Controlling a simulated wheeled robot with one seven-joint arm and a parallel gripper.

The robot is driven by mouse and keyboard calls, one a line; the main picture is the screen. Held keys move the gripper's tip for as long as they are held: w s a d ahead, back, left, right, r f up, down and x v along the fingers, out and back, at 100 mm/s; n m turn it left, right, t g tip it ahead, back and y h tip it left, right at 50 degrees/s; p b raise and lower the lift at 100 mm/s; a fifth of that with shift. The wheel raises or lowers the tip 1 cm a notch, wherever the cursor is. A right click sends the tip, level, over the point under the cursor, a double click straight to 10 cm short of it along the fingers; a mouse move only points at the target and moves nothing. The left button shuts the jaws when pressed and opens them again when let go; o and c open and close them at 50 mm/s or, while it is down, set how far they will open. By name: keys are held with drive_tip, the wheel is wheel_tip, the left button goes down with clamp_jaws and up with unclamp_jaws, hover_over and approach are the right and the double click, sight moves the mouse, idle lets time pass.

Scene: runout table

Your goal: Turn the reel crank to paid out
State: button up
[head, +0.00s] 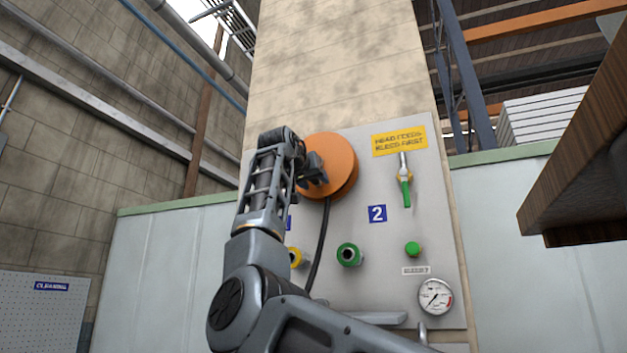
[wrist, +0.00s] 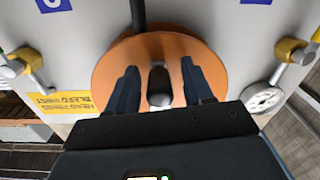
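The orange reel (head: 339,158) is mounted high on the grey panel, with a black hose hanging down from it. In the wrist view the reel (wrist: 190,48) fills the middle, and its dark crank knob (wrist: 160,84) stands out toward the camera. My gripper (wrist: 160,82) is open, with one finger on each side of the knob and a visible gap on both sides. In the head view my gripper (head: 314,174) is in front of the reel's left part. My arm and gripper hide the crank there.
The panel (head: 385,265) also carries a green-handled valve (head: 405,185), a yellow sign (head: 399,141), a green round fitting (head: 349,254), a green knob (head: 413,249) and a gauge (head: 436,296). A brown wooden edge (head: 575,150) juts in at right.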

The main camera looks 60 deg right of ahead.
clamp_jaws()
idle(0.4)
drive_tip(key=shift+s, duration=0.15)
